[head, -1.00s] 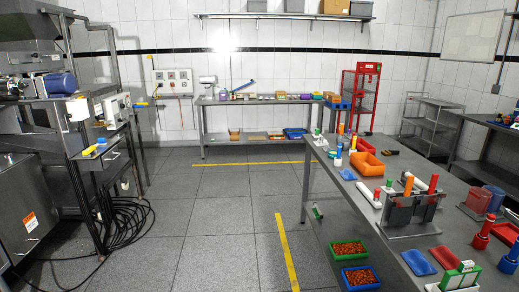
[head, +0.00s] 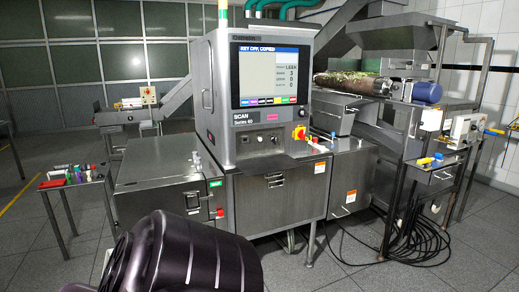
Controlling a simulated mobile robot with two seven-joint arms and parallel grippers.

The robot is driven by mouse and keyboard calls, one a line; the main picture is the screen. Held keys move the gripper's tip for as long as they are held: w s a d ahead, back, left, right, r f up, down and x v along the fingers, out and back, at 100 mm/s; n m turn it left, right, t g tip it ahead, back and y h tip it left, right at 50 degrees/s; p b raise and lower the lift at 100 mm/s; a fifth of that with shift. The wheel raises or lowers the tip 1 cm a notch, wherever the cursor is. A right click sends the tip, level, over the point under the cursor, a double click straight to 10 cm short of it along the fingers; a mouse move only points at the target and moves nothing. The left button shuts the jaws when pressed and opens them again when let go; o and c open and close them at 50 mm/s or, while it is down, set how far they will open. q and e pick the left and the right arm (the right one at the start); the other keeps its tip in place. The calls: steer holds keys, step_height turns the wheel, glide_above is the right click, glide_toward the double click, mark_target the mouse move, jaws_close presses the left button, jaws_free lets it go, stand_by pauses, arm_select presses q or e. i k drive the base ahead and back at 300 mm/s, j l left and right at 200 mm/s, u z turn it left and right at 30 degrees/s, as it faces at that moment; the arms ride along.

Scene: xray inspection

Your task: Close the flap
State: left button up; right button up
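A steel x-ray inspection machine (head: 275,200) stands in the middle of the head view, with a lit screen (head: 268,75) on its console. Steel housings with covers join it on the left (head: 165,172) and right (head: 353,175). The left housing's front panel (head: 160,205) has a green label and a red-and-black part at its right edge. I cannot tell which panel is the flap or whether one stands open. Neither of my grippers is in view.
A small side table (head: 68,182) with coloured items stands left. Black cables (head: 420,240) lie on the floor right. Open floor (head: 330,275) lies before the machine.

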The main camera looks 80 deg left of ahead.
mark_target(250, 168)
steer(key=u, duration=2.65)
steer(key=i+j, duration=0.3)
steer(key=i, duration=0.2)
steer(key=i+j, duration=0.3)
steer(key=i, duration=0.2)
steer(key=i+j, duration=0.3)
steer(key=i, duration=0.2)
steer(key=i+j, duration=0.3)
steer(key=i, duration=0.2)
steer(key=u, duration=0.05)
